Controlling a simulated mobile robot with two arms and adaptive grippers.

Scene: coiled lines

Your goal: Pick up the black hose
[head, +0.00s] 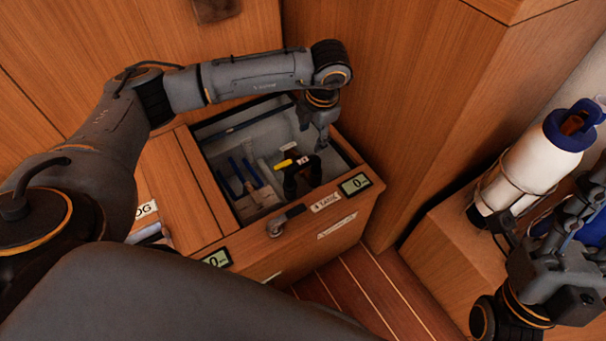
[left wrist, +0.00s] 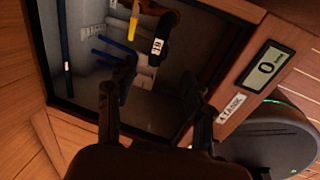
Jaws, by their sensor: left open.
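A short black piece that looks like the black hose (head: 290,184) stands in an open wooden compartment (head: 350,210), beside a yellow-tipped part and a small white tag. In the left wrist view a dark piece (left wrist: 166,33) with a white tag lies beyond the fingers, near a yellow strip; its full shape is hidden in shadow. My left gripper (head: 321,140) hangs at the compartment's back right, above and behind the black piece. In the left wrist view its fingers (left wrist: 160,90) are apart with nothing between them. My right gripper (head: 575,225) is at the right edge, partly cut off.
Blue rods (head: 240,175) and pale blocks share the compartment. A white bottle with a blue cap (head: 530,165) stands on a wooden ledge at right.

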